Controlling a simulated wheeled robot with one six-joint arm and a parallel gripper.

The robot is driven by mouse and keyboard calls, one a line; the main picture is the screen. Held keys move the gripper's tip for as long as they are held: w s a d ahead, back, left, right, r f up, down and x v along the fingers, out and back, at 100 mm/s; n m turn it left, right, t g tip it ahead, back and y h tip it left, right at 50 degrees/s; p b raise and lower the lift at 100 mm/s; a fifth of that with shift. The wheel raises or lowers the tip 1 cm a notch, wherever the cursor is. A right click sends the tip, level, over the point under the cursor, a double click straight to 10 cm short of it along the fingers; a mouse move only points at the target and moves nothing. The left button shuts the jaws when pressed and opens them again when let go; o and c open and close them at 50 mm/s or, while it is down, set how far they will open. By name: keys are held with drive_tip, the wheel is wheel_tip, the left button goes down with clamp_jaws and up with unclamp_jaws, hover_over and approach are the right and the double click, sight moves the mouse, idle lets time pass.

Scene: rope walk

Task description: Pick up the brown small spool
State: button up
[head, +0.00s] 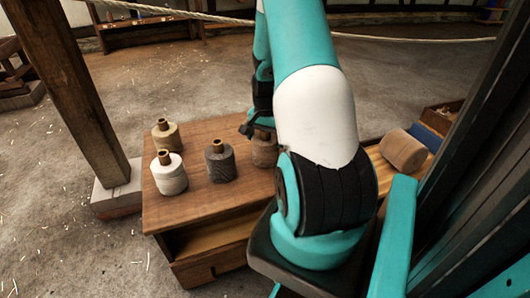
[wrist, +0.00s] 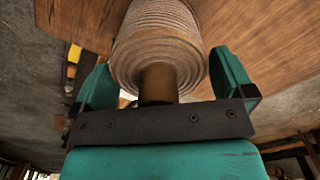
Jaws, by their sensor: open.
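The brown small spool (head: 264,152) stands on the wooden bench top in the head view, partly hidden behind my arm. My gripper (head: 258,128) is just above it, mostly hidden by the arm. In the wrist view the ribbed, thread-wound spool (wrist: 160,32) lies ahead, with its brown core end (wrist: 158,82) closest to the palm. My open gripper (wrist: 164,72) has one finger on each side of it, with a visible gap on the left. I cannot tell whether the right finger touches it.
A tan spool (head: 165,135), a cream spool (head: 169,175) and a dark grey spool (head: 220,162) stand to the left on the bench (head: 210,202). A wooden cylinder (head: 403,152) lies to the right. A wooden post (head: 75,85) rises at left; a rope (head: 410,40) crosses behind.

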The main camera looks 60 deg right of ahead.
drive_tip(key=c, duration=0.8)
drive_tip(key=shift+r, duration=0.1)
